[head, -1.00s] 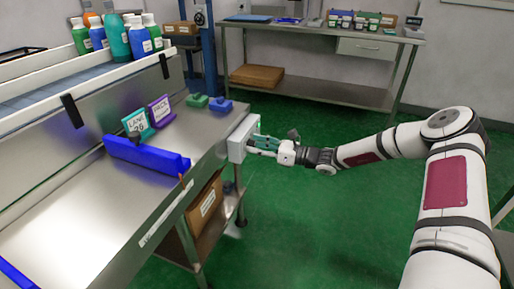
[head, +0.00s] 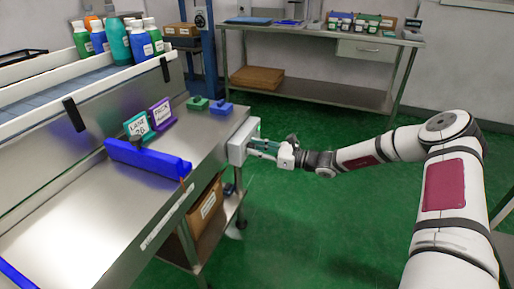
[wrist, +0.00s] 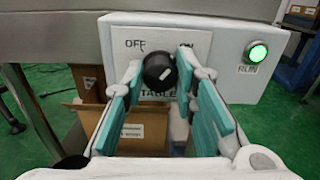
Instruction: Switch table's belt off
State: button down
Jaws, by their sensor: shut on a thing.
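The belt switch is a round black knob (wrist: 158,74) on a light grey control box (wrist: 226,85) at the table's end. A small white mark shows on the knob; I cannot tell surely which label it points to. OFF is printed at upper left, ON at upper right, partly hidden by a finger, and TABLE below. The green RUN lamp (wrist: 258,52) is lit. My gripper (wrist: 160,70) is shut on the knob, a teal-padded finger on each side. In the head view, the box (head: 241,141) hides the knob, and my gripper (head: 266,147) reaches it from the right.
The steel table (head: 80,215) carries a blue bar (head: 146,158), two small signs, and green and blue blocks near the box. Bottles (head: 118,40) stand on the upper conveyor. A cardboard box (head: 206,204) sits on the lower shelf. Green floor right of the table is clear.

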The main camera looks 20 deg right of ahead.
jog(key=n+p, duration=0.1)
jog(key=n, duration=0.3)
jog(key=shift+p, duration=0.4)
jog(key=n+p, duration=0.1)
jog(key=n, duration=0.3)
jog(key=shift+f+n+p, duration=0.1)
jog(key=shift+n+p, duration=1.45)
jog(key=shift+n, duration=2.45)
jog(key=c, duration=1.3)
grip_release()
jog(key=v, duration=1.2)
